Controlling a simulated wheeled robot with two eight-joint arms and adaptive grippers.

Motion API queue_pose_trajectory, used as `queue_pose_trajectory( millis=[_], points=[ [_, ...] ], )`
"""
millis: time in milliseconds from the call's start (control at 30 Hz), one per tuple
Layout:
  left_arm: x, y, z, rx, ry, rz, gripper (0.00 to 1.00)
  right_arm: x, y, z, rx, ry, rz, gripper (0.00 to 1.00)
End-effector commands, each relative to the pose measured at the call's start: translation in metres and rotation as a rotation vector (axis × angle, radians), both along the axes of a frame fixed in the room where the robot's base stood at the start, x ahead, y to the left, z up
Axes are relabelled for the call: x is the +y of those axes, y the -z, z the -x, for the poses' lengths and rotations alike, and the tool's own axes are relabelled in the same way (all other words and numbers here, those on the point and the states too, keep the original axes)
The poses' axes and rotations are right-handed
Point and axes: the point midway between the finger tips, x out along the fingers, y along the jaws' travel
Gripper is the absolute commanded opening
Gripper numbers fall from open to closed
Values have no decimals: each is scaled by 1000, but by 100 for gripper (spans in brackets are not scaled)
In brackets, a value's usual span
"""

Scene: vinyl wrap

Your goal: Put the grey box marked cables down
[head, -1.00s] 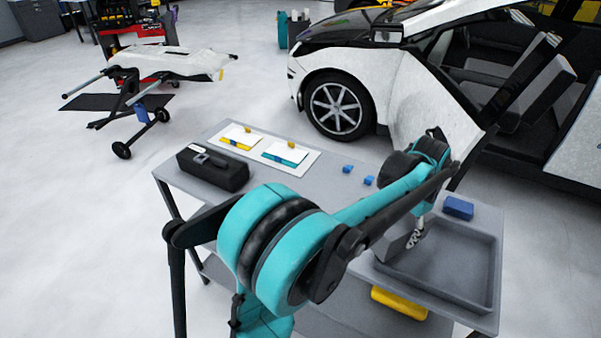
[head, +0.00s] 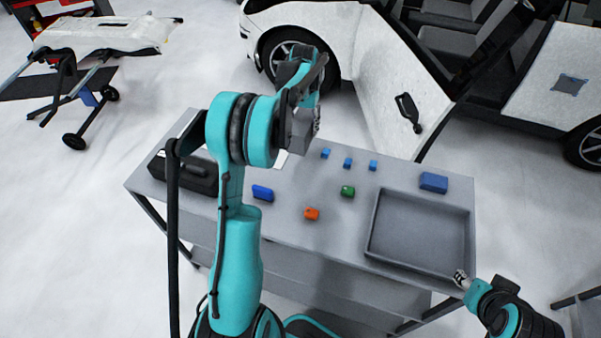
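No box with a readable cables mark shows in the head view. My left gripper (head: 316,127) is over the back of the grey table (head: 290,235), seen partly side-on behind its own wrist. A plain grey blocky shape (head: 300,132) shows at it; I cannot tell whether this is the gripper's body or a held box. Its fingers are too small and covered to judge. My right gripper (head: 461,279) is at the front right corner of the grey tray (head: 372,240); its opening is too small to tell.
A black case (head: 183,178) lies at the table's left. Small blue blocks (head: 347,162), a larger blue block (head: 262,193), a green block (head: 347,191) and an orange block (head: 311,213) lie mid-table. A blue box (head: 433,182) is at the tray's back edge. The tray is empty.

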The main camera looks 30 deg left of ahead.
Motion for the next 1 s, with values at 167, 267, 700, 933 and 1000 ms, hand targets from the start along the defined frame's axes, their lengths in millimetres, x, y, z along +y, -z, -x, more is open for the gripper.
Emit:
queue_pose_trajectory(
  millis=[167,267,700,933,1000],
  points=[
    [-13,18,19,0,-9,1,1,0,6,0,0,0,0,40],
    [-29,32,36,0,-8,0,1,0,12,0,0,0,0,40],
    [-73,70,85,0,-9,0,1,0,24,0,0,0,0,40],
    [-73,93,85,0,-9,0,1,0,32,0,0,0,0,40],
    [-73,104,85,0,-9,0,1,0,36,0,0,0,0,40]
  ],
)
